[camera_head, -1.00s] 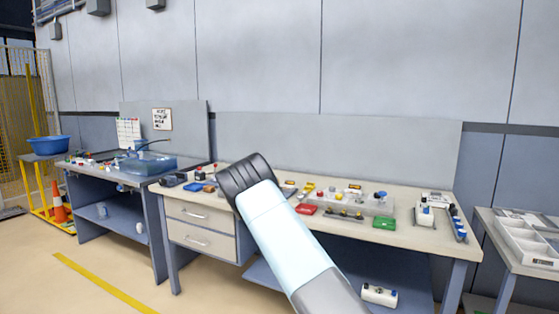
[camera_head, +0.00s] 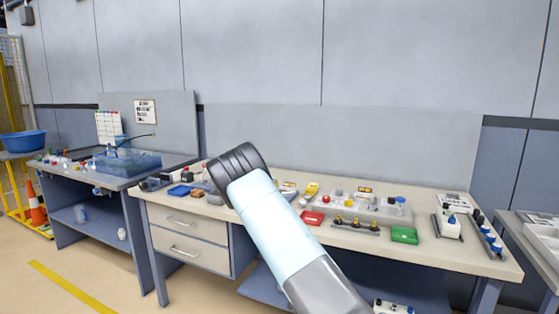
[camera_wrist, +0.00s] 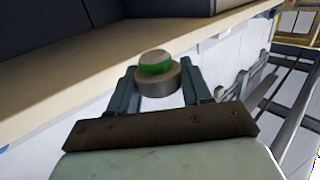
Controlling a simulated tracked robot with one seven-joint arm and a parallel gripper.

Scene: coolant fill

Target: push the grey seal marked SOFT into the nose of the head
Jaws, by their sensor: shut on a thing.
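My gripper (camera_wrist: 158,82) shows in the wrist view, its two dark fingers shut on a round grey part (camera_wrist: 160,84) with a green band (camera_wrist: 155,68) and a grey-brown top. No marking is readable on this part, so I cannot tell if it is the seal marked SOFT. The gripper is beside a pale bench edge, with the part apart from the bench as far as I can see. In the head view my arm crosses the workbench (camera_head: 350,238) and my gripper is out of sight. I cannot make out the head or its nose.
The bench holds a grey block with coloured pieces (camera_head: 372,208), a red tray (camera_head: 311,218), a green tray (camera_head: 404,235), a blue tray (camera_head: 179,190) and a rack of blue-capped items (camera_head: 491,241). A blue water tank (camera_head: 128,162) stands left. An orange cone (camera_head: 36,205) is far left.

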